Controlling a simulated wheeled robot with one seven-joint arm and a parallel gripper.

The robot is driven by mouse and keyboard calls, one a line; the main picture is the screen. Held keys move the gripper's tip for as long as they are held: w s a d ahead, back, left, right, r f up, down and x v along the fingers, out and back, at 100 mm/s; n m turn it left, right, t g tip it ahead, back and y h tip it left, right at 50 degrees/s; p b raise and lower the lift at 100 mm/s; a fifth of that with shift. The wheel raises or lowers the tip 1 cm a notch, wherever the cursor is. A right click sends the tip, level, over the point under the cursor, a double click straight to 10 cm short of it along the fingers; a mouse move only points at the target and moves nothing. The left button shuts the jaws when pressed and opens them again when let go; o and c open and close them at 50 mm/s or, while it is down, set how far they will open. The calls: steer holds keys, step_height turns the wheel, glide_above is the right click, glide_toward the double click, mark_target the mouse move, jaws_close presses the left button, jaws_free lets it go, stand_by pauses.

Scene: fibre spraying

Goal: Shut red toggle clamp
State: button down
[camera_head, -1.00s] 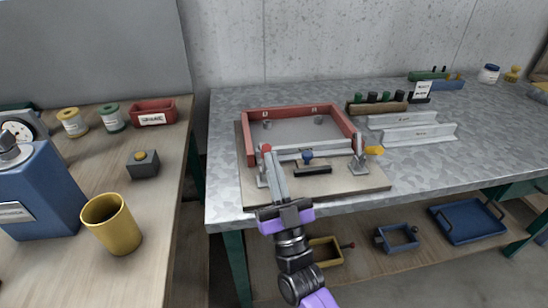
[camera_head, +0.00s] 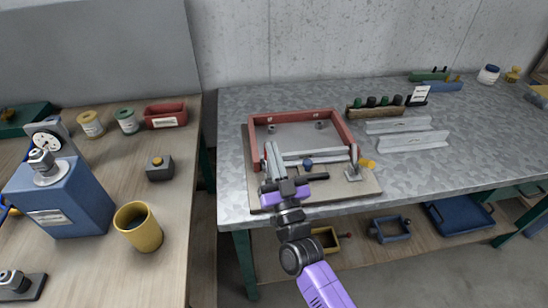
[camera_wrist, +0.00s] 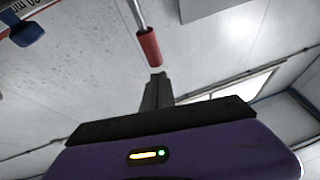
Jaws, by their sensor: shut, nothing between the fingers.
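The red toggle clamp's red grip (camera_wrist: 148,47) shows in the wrist view on a thin metal rod, just beyond my fingertips. I cannot tell whether they touch. In the head view, my gripper (camera_head: 270,152) reaches over the left front corner of the board (camera_head: 358,187) and hides the red grip and most of that clamp. In the wrist view, my gripper (camera_wrist: 156,82) has its fingers together with nothing between them. A second clamp with a yellow grip (camera_head: 368,163) stands at the board's right front.
A red frame (camera_head: 345,130) sits on the board, with a blue knob (camera_head: 308,163) and a dark bar at its front. White angle pieces (camera_head: 412,141) and a wooden rack (camera_head: 375,111) lie to the right. A yellow cup (camera_head: 138,228) stands on the left bench.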

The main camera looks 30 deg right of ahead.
steer(key=shift+w+d, duration=0.25)
steer(key=shift+w, duration=0.55)
steer(key=shift+r, duration=0.1)
